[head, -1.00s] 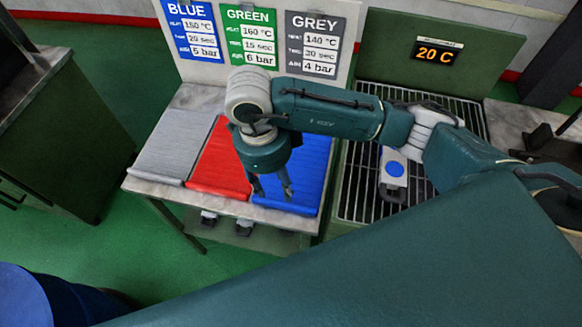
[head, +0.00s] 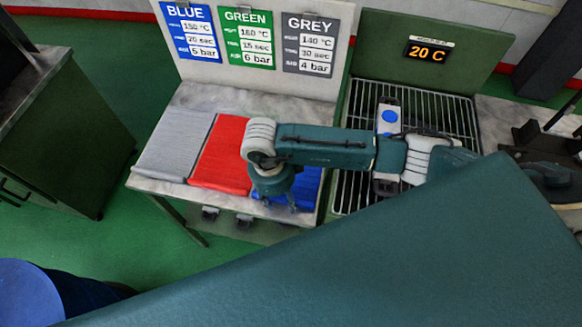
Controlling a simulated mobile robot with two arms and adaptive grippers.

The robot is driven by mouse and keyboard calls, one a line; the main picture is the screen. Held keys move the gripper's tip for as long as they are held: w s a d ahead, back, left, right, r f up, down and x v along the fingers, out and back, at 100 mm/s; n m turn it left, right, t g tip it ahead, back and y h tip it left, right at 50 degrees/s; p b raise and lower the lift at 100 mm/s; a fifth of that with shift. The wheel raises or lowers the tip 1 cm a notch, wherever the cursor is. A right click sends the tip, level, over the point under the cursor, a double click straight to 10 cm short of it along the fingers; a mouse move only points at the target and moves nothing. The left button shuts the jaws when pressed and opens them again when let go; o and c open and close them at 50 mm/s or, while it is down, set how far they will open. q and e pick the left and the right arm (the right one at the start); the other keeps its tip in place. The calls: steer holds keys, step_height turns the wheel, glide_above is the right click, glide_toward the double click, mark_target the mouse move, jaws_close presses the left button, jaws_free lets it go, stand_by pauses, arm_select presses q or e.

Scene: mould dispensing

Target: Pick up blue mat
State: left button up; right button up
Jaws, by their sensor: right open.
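The blue mat (head: 309,188) lies on the table at the right end of a row of mats. My right arm and wrist cover most of it, and only parts of its right side and front show. My right gripper (head: 281,207) points down over the front part of the blue mat. Its fingers are apart with nothing between them. I cannot tell whether the fingertips touch the mat. My left gripper is not in view.
A red mat (head: 222,155) and a grey mat (head: 175,145) lie left of the blue one. A rack (head: 440,112) with a blue-dotted device (head: 389,117) stands to the right, below a 20 C display (head: 428,52). A sign board (head: 248,45) stands behind. The table behind the mats is clear.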

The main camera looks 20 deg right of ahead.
jaws_close()
steer(key=shift+r, duration=0.1)
